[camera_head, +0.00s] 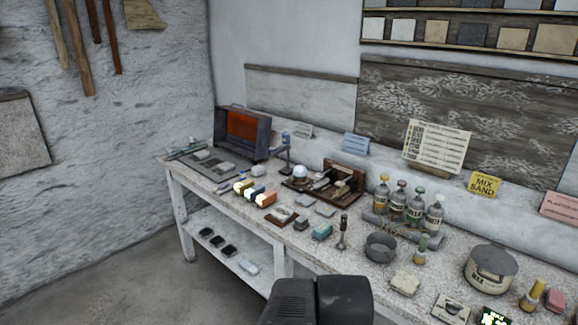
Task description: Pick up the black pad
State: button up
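Three small dark pads lie in a slanting row on the lower shelf under the bench: a far black pad (206,232), a middle black pad (216,241) and a near black pad (229,250). I cannot tell which one the task means. They look flat and lie apart from each other. A dark part of my own arm shows at the bottom centre, in front of the bench. My gripper's fingers do not show.
A pale block (248,267) lies on the same shelf (218,266), nearer. The bench top (345,252) above is crowded with bottles, a grey pot (381,247), a lidded wax tin (491,268) and small tools. Bench legs flank the shelf. The floor (130,285) at left is clear.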

aim_at(301, 222)
jog(key=i+j+z, duration=0.2)
jog(key=i+j, duration=0.55)
jog(key=i+j+z, duration=0.15)
jog(key=i+j, duration=0.55)
jog(key=j, duration=0.15)
